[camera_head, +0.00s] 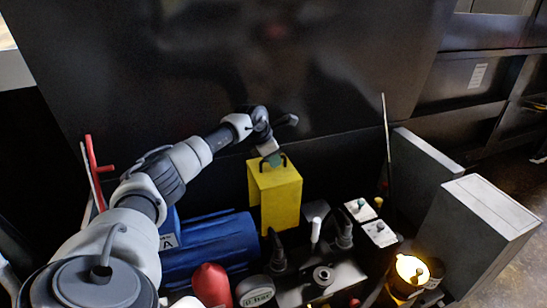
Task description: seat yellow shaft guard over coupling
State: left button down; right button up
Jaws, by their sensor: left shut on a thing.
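The yellow shaft guard (280,203) is a box-shaped cover with a dark handle on top, just right of the blue motor (205,250). My left gripper (271,157) reaches in from the left and is shut at the handle on top of the guard. The guard looks upright. I cannot see the coupling; the guard may hide it. I cannot tell whether the guard's lower edge rests on anything. My right gripper is not in view.
A lit amber lamp (410,268), a red rounded object (211,284) and a round labelled container (255,292) stand in front. Two small switch boxes (380,233) sit right of the guard. Grey cabinets (480,235) stand at right. A large dark panel (230,75) rises behind.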

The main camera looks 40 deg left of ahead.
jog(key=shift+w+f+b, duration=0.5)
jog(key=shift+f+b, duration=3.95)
pick_arm(q)
jog(key=shift+f+b, duration=2.05)
jog(key=shift+f, duration=7.4)
jog(key=shift+f+b, duration=0.5)
jog(key=shift+f, duration=0.15)
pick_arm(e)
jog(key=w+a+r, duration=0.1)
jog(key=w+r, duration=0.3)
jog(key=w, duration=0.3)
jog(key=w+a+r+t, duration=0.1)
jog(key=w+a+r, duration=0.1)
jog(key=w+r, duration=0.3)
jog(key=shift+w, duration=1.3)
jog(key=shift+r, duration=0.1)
